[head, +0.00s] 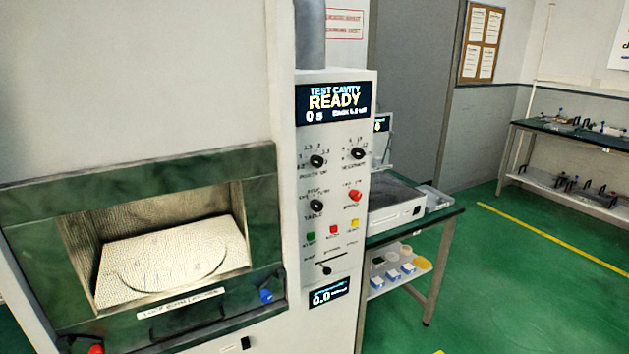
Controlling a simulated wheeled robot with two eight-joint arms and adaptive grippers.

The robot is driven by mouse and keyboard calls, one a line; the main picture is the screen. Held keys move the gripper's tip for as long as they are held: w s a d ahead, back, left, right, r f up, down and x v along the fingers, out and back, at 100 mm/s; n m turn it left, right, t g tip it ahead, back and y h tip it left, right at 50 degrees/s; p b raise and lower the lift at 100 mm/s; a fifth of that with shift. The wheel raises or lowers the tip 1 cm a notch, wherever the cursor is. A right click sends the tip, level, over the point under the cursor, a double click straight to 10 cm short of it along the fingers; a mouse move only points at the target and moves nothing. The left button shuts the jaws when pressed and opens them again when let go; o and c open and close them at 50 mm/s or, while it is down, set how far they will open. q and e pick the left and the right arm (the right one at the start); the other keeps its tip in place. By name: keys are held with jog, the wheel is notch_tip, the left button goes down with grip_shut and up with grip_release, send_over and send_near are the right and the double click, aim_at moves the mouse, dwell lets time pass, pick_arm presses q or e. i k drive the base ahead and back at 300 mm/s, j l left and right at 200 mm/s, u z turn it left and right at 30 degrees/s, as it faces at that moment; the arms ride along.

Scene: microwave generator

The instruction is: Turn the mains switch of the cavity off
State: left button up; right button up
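The test cavity (30,200) fills the left, with a dark green front frame around its lit opening. Its control panel (345,215) stands to the right of the opening. The panel's top display (334,102) reads "TEST CAVITY READY" and "0 s". A red rotary knob (355,195) sits at the right of the panel, above the buttons; it looks like the mains switch, but its small labels are too blurred to read surely and its set position is unclear. Neither of my grippers is in view.
Black knobs (317,161) and green, red and yellow buttons (354,223) surround the red knob. A slider (325,269) and small display (328,293) lie below. A bench (435,217) with a white device stands right behind. Green floor (520,290) is open at right.

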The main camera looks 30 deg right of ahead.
aim_at(355, 195)
jog(key=z, duration=1.25)
